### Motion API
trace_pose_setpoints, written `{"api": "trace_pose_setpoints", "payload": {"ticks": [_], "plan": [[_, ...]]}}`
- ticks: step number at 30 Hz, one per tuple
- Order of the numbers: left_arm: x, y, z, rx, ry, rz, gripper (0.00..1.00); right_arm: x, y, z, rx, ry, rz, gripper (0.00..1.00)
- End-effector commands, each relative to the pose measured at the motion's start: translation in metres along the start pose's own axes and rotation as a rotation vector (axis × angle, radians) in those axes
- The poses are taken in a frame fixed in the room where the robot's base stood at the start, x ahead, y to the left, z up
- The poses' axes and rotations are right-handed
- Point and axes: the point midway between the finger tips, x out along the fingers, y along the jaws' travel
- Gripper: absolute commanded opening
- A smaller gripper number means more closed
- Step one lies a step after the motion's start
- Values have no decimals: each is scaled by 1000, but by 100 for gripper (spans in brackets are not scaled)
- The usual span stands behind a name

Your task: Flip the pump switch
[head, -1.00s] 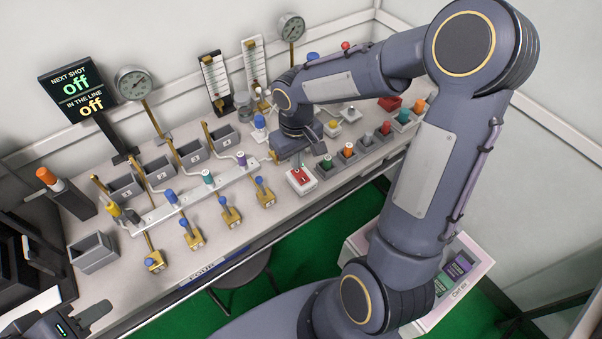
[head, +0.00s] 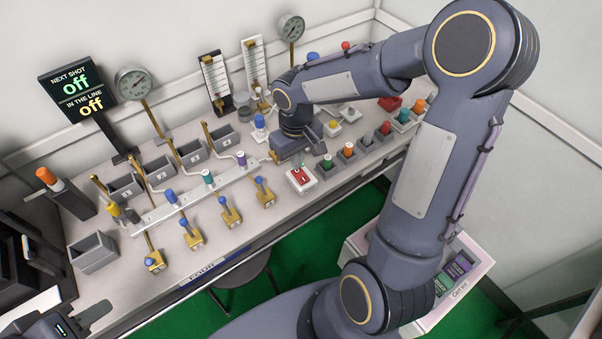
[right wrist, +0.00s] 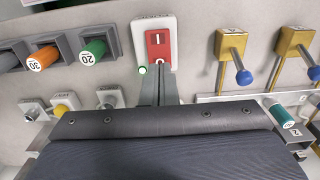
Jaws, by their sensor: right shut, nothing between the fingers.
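The pump switch appears to be the red rocker on a white plate (head: 300,179) at the bench's front edge. In the right wrist view the red rocker (right wrist: 158,47) has a white "I" mark near its upper end. My left gripper (head: 88,319) is at the bottom left, partly cut off.
Brass valves with blue knobs (head: 230,212) stand left of the switch. Coloured plungers, including a green one (head: 326,161), stand close on its right. Gauges (head: 134,82) and a sign reading "off" twice (head: 77,88) stand at the back. Green floor lies in front.

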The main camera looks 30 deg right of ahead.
Motion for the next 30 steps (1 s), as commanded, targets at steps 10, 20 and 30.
{"api": "trace_pose_setpoints", "payload": {"ticks": [10,20,30], "plan": [[4,-2,2,0,0,0,36,6,0,0,0,0,0,0],[8,-4,4,0,0,0,36,11,0,0,0,-1,0,0],[11,-5,6,0,0,0,36,16,0,0,0,-1,0,0]]}}
